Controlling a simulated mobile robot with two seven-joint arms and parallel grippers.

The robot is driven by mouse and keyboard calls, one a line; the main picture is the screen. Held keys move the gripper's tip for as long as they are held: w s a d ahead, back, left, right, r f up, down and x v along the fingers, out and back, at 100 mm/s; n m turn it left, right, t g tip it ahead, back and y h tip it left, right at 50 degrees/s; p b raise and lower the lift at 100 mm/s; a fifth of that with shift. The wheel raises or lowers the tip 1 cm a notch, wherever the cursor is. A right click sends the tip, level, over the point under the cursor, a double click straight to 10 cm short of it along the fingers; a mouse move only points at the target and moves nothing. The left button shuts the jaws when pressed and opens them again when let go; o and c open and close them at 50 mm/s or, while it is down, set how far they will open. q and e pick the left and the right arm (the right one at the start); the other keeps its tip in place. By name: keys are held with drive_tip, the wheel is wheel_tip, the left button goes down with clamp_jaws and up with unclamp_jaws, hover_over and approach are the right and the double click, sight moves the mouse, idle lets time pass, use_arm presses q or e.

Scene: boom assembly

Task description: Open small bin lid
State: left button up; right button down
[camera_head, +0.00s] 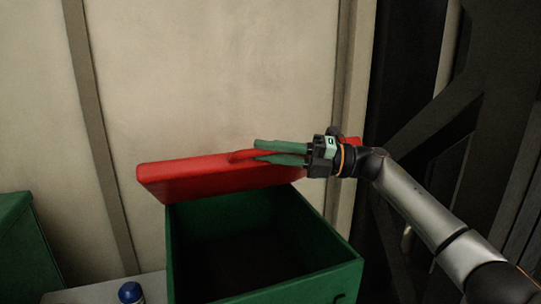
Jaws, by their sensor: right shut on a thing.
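A green bin (318,280) stands in the lower middle of the head view with its top open and a dark inside showing. Its red lid (190,180) is raised and tilted at the back edge of the bin. My right gripper (256,150) comes in from the right, and its green fingers are shut on the red handle (240,156) of the lid. Part of the lid is hidden behind the gripper. My left gripper is not in the view.
A blue-capped bottle (131,292) stands on a pale surface (92,294) left of the bin. Another green box (22,245) is at the far left. A pale panelled wall (210,70) rises behind the lid. Dark beams (450,110) fill the right side.

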idle(0.3)
drive_tip(key=c, duration=0.8)
unclamp_jaws()
drive_tip(key=shift+d+f, duration=0.1)
drive_tip(key=shift+d, duration=0.25)
drive_tip(key=d+f+b, duration=0.1)
drive_tip(key=d+b, duration=0.2)
drive_tip(key=d, duration=0.8)
drive_tip(key=shift+s+d+f, duration=0.15)
drive_tip(key=shift+s+d, duration=0.2)
